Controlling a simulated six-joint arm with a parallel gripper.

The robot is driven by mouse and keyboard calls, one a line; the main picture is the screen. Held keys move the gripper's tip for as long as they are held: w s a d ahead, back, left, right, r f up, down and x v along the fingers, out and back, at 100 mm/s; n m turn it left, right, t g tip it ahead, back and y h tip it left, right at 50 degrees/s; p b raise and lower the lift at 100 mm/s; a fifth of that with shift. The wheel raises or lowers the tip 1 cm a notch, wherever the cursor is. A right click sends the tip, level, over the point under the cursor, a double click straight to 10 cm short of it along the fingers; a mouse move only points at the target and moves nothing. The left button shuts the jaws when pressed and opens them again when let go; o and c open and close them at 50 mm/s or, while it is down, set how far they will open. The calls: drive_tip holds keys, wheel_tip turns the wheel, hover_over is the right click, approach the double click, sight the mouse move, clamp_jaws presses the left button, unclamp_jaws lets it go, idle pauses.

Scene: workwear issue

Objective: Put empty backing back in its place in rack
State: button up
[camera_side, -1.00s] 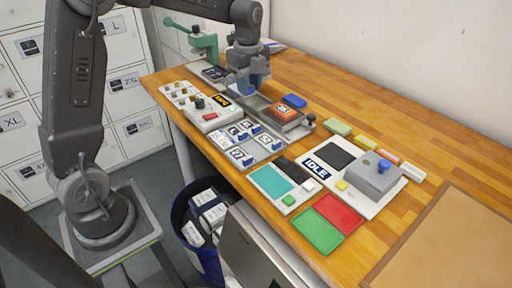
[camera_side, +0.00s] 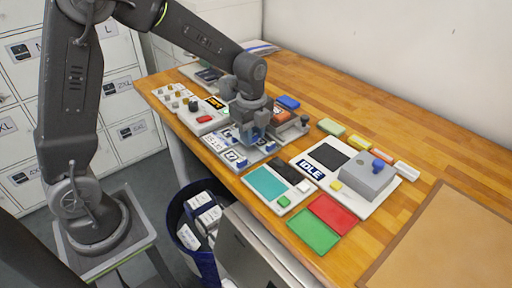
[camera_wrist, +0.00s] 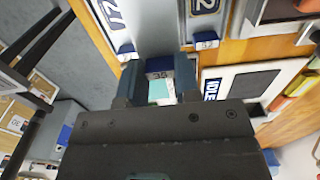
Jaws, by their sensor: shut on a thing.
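My gripper (camera_side: 256,140) is low over the right part of the grey rack (camera_wrist: 165,20), which holds numbered plates with blue tabs. In the wrist view my gripper (camera_wrist: 160,84) is shut on a blue tab marked "35" (camera_wrist: 159,66), the tab of the backing. The rest of the backing is mostly hidden by the fingers and gripper body. A bare grey strip of the rack lies just ahead of the tab, between the plate marked "27" (camera_wrist: 108,14) and another numbered plate (camera_wrist: 205,8). Whether the backing touches the rack cannot be told.
A white panel marked IDLE (camera_side: 311,170) with a grey block (camera_side: 366,180) stands to the right. A teal-topped panel (camera_side: 268,184) lies in front of it, near green (camera_side: 313,230) and red (camera_side: 332,211) mats. A button box (camera_side: 204,117) stands at the left.

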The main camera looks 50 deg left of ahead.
sight(256, 158)
drive_tip(key=shift+w+d+f, duration=0.25)
drive_tip(key=shift+d+f, duration=0.2)
drive_tip(key=shift+d, duration=0.1)
drive_tip(key=shift+f, duration=1.95)
drive_tip(key=shift+f, duration=0.1)
drive_tip(key=o, duration=0.7)
